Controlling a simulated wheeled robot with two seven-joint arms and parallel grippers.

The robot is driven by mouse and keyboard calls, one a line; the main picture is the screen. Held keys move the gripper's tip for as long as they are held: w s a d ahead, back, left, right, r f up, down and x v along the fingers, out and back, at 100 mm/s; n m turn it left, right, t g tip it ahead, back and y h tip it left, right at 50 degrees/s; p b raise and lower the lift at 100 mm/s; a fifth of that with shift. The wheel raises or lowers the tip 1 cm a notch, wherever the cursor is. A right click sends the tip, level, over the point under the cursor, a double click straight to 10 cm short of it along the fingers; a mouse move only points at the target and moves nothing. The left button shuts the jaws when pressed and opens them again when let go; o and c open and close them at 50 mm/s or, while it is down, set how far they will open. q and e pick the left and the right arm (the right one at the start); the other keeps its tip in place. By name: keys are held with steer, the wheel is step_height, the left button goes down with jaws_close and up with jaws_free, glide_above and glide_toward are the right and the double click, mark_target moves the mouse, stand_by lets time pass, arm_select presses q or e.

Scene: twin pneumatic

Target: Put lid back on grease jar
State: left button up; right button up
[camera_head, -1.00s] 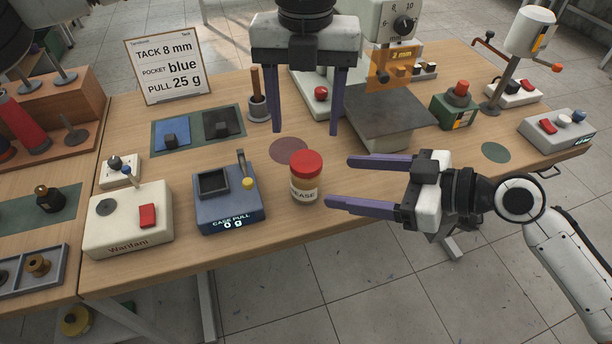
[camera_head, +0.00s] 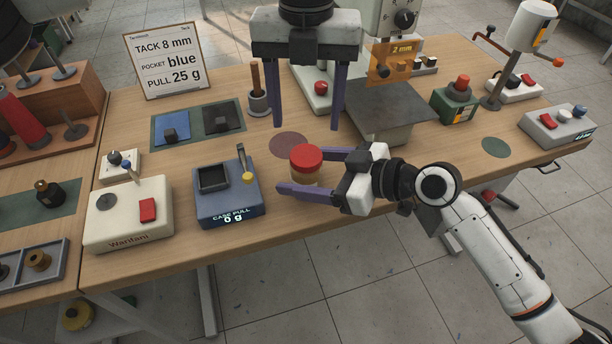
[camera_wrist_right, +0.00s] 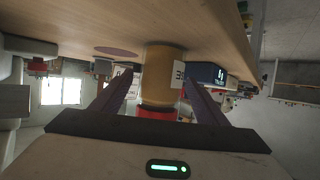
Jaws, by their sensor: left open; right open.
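The grease jar (camera_head: 303,177) stands upright on the table right of the blue case-pull device. Its red lid (camera_head: 306,157) sits on top of it; whether it is fully screwed down I cannot tell. My right gripper (camera_head: 296,175) is open, reaching in from the right with its purple fingers on either side of the jar. My left gripper (camera_head: 307,127) is open and empty, pointing down above and behind the jar.
The blue case-pull device (camera_head: 228,195) stands close left of the jar. A dark reddish round mat (camera_head: 288,145) lies behind the jar. A metal-topped press (camera_head: 390,108) stands to the back right. The table's front edge is close below the jar.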

mark_target(306, 155)
jaws_close()
arm_select(q)
steer(key=n, duration=0.9)
steer(key=shift+n, duration=0.3)
steer(key=n, duration=0.3)
steer(key=shift+n, duration=0.4)
steer(key=n, duration=0.4)
steer(key=shift+n, duration=0.4)
steer(key=shift+f, duration=4)
